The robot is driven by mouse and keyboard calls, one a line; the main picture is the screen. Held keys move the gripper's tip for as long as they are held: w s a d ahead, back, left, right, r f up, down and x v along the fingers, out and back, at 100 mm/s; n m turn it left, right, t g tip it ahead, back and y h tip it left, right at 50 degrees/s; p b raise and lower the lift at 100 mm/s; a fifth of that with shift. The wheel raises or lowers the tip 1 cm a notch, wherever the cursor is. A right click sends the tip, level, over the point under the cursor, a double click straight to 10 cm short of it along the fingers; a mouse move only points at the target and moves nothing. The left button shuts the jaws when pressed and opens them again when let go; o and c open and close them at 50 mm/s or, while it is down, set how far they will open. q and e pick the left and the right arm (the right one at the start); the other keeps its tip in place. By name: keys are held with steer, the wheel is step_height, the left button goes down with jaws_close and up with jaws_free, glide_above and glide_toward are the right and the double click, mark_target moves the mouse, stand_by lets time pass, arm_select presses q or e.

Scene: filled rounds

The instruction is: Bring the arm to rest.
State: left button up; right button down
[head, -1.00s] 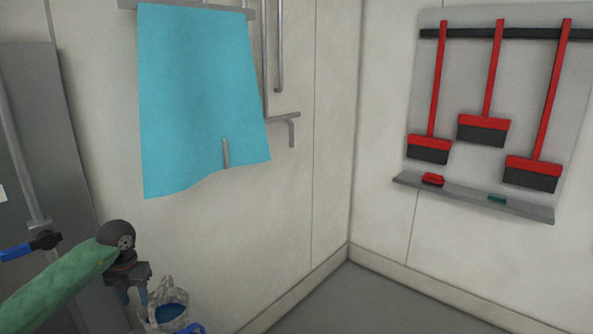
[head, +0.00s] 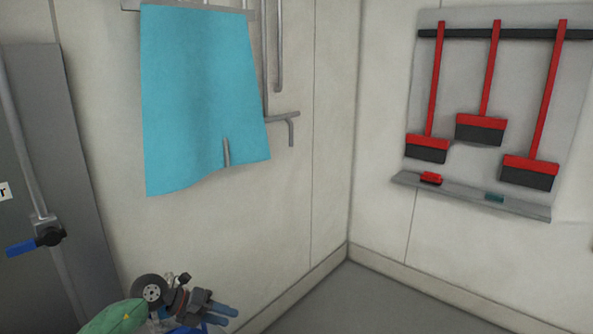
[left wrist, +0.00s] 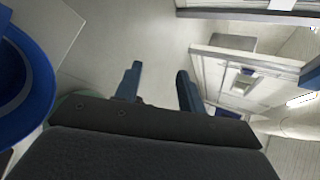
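My left gripper (head: 220,315) is at the bottom of the head view, at the end of my green-sleeved arm. Its two blue fingers point right, and nothing shows between them. In the left wrist view the fingers of this gripper (left wrist: 157,84) stand apart with an empty gap. My right gripper is in neither view.
A blue rounded thing (left wrist: 22,85) is close at the left of the wrist view. A turquoise cloth (head: 200,100) hangs on the wall. A grey door with a blue handle (head: 20,248) is at left. Red brooms (head: 480,130) hang above a shelf (head: 470,196). The floor corner (head: 350,300) is clear.

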arm_select(q)
steer(key=s+d+r+n+t+h, duration=0.3)
steer(key=d+r+n+t+h, duration=0.25)
steer(key=r+n+t, duration=0.45)
steer(key=s+a+f+n+y, duration=0.6)
steer(key=f+n+y, duration=0.3)
steer(key=n, duration=0.3)
steer(key=s+a+f+n+y, duration=0.5)
steer(key=f+n+y, duration=0.4)
steer(key=n+y, duration=0.15)
steer(key=s+d+f+n+g+h, duration=0.15)
steer(key=s+f+g, duration=0.35)
steer(key=s, duration=0.5)
steer(key=s+d+f+n+g+h, duration=0.15)
steer(key=s+f+g, duration=0.3)
steer(key=s, duration=0.65)
steer(key=s+d+f+g, duration=0.1)
steer(key=d+f, duration=0.1)
steer(key=f, duration=1.3)
steer(key=s+d+f, duration=0.1)
steer(key=d+f, duration=0.2)
steer(key=f, duration=1.1)
steer(key=shift+s+f+m+g+h, duration=0.3)
steer(key=shift+f+m+g, duration=0.05)
